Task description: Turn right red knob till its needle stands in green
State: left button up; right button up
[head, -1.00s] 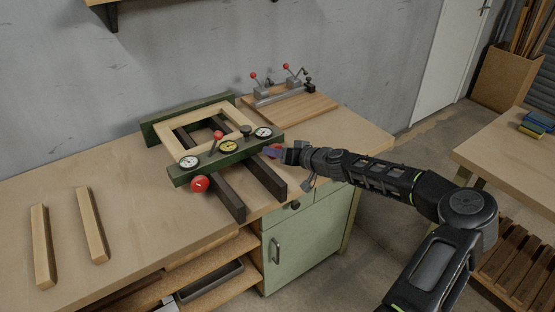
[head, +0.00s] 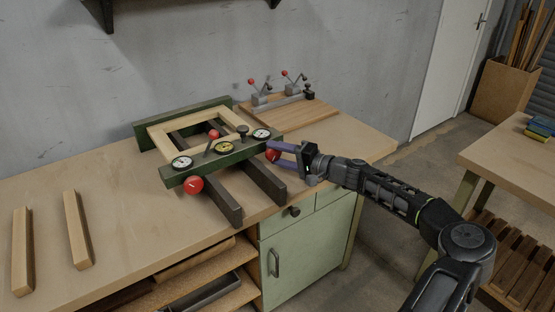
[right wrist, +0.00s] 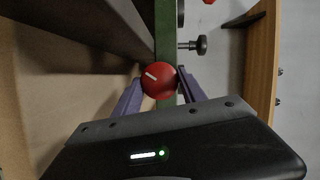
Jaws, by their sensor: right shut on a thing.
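The right red knob (head: 272,155) sits on the front of the green press bar (head: 232,158), at its right end. My right gripper (head: 274,151) is shut on this knob. In the right wrist view the knob (right wrist: 159,79) with a white mark lies between the two purple fingertips (right wrist: 161,80). The right dial (head: 261,134) is white, above the knob; its needle is too small to read. My left gripper is not in view.
A light wooden frame (head: 165,139) lies in the press. Dark rails (head: 264,182) stick out below the bar. Two loose wooden strips (head: 76,230) lie at left. A board with red-tipped clamps (head: 290,115) stands behind. The bench front right is clear.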

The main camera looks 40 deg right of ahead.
jog(key=m, duration=0.1)
jog(key=m+t, duration=0.1)
jog(key=m+b, duration=0.1)
jog(key=shift+d+f+y, duration=0.1)
jog(key=shift+f+y, duration=0.15)
jog(key=shift+y, duration=0.05)
jog(key=shift+m+t+b, duration=0.35)
jog(key=shift+m+t, duration=0.55)
jog(key=shift+m, duration=1.3)
jog(key=o, duration=1.1)
jog(key=shift+b+v, duration=0.4)
jog(key=shift+v, duration=3.5)
jog(key=shift+f, duration=0.1)
